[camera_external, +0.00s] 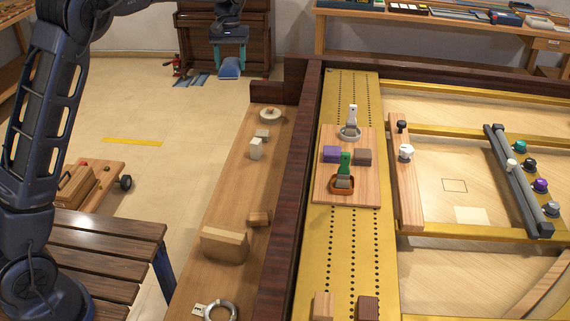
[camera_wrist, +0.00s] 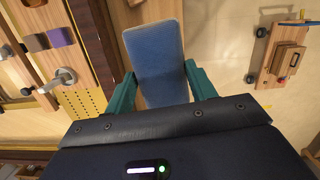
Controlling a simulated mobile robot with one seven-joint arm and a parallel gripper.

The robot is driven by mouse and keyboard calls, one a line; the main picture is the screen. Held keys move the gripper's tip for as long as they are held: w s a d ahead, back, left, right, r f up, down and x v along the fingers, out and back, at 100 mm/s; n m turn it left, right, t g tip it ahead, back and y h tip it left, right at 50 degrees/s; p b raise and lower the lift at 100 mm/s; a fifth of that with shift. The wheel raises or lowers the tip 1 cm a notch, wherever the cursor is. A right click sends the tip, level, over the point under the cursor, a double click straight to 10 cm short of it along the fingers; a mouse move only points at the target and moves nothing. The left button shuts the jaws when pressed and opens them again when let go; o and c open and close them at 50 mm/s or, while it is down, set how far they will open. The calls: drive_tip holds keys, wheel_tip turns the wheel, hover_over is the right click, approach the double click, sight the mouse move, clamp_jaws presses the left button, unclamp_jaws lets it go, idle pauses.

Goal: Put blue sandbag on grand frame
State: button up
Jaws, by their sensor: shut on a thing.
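My gripper (camera_external: 229,45), with teal fingers, is shut on the blue sandbag (camera_external: 230,68). They show at the top of the external view, left of and beyond the grand frame. In the wrist view, the sandbag (camera_wrist: 155,50) is a flat blue block between the two fingers (camera_wrist: 162,88). It hangs clear of the frame, with floor seen behind it. The grand frame (camera_external: 345,240) is gold with rows of dark holes, inside a dark wooden rim. Part of it shows at the left of the wrist view (camera_wrist: 75,103).
A wooden board (camera_external: 320,190) on the frame carries purple and brown blocks and two handled tools. A wooden ledge (camera_external: 210,270) with blocks runs left of the rim (camera_external: 290,190). An upright piano (camera_external: 262,45) stands behind.

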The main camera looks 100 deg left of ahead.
drive_tip(key=w+d, duration=1)
drive_tip(key=w, duration=0.2)
drive_tip(key=w+d, duration=0.9)
drive_tip(key=w, duration=0.3)
drive_tip(key=w+d+m, duration=0.1)
drive_tip(key=w+d, duration=0.6)
drive_tip(key=d, duration=0.6)
drive_tip(key=w+d, duration=0.7)
drive_tip(key=d, duration=0.5)
wheel_tip(320, 180, down, 4)
drive_tip(key=shift+f, duration=0.1)
wheel_tip(320, 180, down, 20)
drive_tip(key=shift+f, duration=0.15)
drive_tip(key=shift+f, duration=0.1)
drive_tip(key=o, duration=1.2)
